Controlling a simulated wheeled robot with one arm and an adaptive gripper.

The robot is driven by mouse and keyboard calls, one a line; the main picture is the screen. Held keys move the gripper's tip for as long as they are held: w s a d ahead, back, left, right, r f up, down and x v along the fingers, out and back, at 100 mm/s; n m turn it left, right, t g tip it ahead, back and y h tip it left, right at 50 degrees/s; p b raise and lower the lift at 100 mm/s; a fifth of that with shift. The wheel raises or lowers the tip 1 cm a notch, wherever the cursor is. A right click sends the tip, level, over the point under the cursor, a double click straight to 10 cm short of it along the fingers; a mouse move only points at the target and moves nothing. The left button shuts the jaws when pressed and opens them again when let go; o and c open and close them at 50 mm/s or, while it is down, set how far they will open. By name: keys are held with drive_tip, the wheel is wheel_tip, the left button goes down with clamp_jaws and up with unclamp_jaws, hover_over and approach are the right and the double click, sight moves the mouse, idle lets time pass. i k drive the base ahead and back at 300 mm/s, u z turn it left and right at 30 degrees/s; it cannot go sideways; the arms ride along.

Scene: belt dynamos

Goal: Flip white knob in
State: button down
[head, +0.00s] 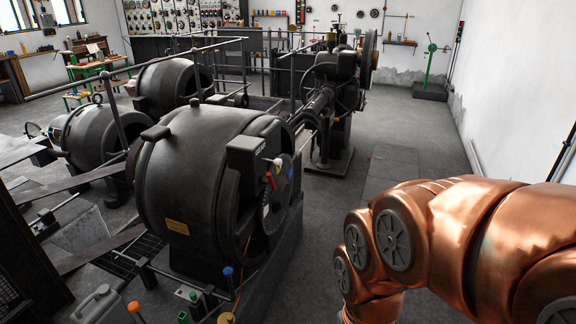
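A small white knob (277,161) shows on the near dynamo's right end, beside a black box (247,157). It sits just above a red handle (269,180); a small blue part (265,211) is lower down. At this size I cannot tell the knob's exact position or whether it is in or out. The near dynamo (195,175) is a large dark drum with a yellow plate. My copper arm enters from the right and bends down out of the bottom edge. My gripper is outside the picture, so its state is hidden.
Rods with blue (228,271), orange (133,307) and green (183,318) knobs stand in front of the near dynamo. Railings and further dynamos (90,135) fill the left. Open floor (400,140) lies between the machines and the white right wall (515,90).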

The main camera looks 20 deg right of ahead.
sight(278, 162)
drive_tip(key=z, duration=0.55)
drive_tip(key=i, duration=0.75)
drive_tip(key=u, duration=1.8)
